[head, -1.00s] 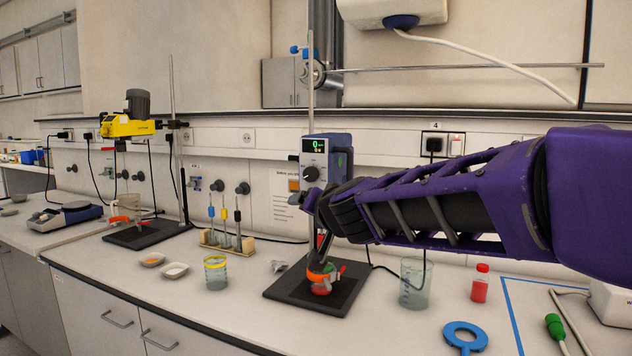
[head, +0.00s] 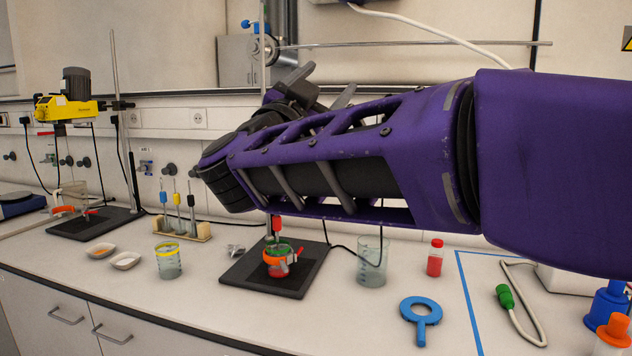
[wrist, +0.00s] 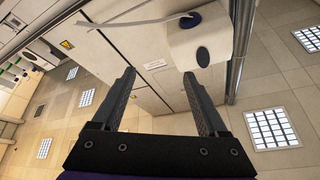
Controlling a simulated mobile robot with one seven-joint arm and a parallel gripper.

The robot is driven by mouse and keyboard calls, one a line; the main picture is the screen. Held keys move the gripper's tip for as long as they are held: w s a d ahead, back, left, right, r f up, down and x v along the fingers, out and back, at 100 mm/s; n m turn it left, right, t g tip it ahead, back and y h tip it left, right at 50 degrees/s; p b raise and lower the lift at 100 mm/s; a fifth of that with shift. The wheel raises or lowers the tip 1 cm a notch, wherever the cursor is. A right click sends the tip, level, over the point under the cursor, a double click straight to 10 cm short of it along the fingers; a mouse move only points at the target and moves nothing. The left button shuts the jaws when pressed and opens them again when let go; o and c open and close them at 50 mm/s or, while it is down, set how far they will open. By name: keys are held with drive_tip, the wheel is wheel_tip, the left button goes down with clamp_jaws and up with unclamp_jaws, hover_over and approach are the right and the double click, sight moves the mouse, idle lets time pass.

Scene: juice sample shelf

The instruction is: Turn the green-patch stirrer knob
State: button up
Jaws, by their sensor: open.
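The blue-grey stirrer with the green-lit display, and its knob, are hidden behind my arm in the head view. Below it, a beaker of red liquid (head: 278,268) with an orange clamp stands on a dark base plate (head: 240,278). A yellow stirrer (head: 68,106) hangs on a stand at the left; no green patch can be made out on it.
A yellow-rimmed beaker (head: 169,262), two small dishes (head: 125,261) and a rack of coloured tools (head: 180,230) stand to the left. A metal rod (head: 420,45) crosses above.

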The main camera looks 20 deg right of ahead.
drive_tip(key=w+a+f+n+t+y, duration=0.25)
drive_tip(key=w+a+f+n, duration=0.35)
drive_tip(key=w+f, duration=0.35)
drive_tip(key=w+a+f+n+t+y, duration=0.1)
drive_tip(key=w+a+f+n+y, duration=0.3)
drive_tip(key=w+f, duration=0.6)
drive_tip(key=w+d+r+n+h, duration=0.1)
drive_tip(key=w+d+r, duration=0.1)
drive_tip(key=w, duration=0.4)
drive_tip(key=shift+w+d+r+p, duration=0.25)
drive_tip(key=shift+d+r+p, duration=0.15)
drive_tip(key=shift+d, duration=0.35)
drive_tip(key=shift+a, duration=0.1)
clamp_jaws()
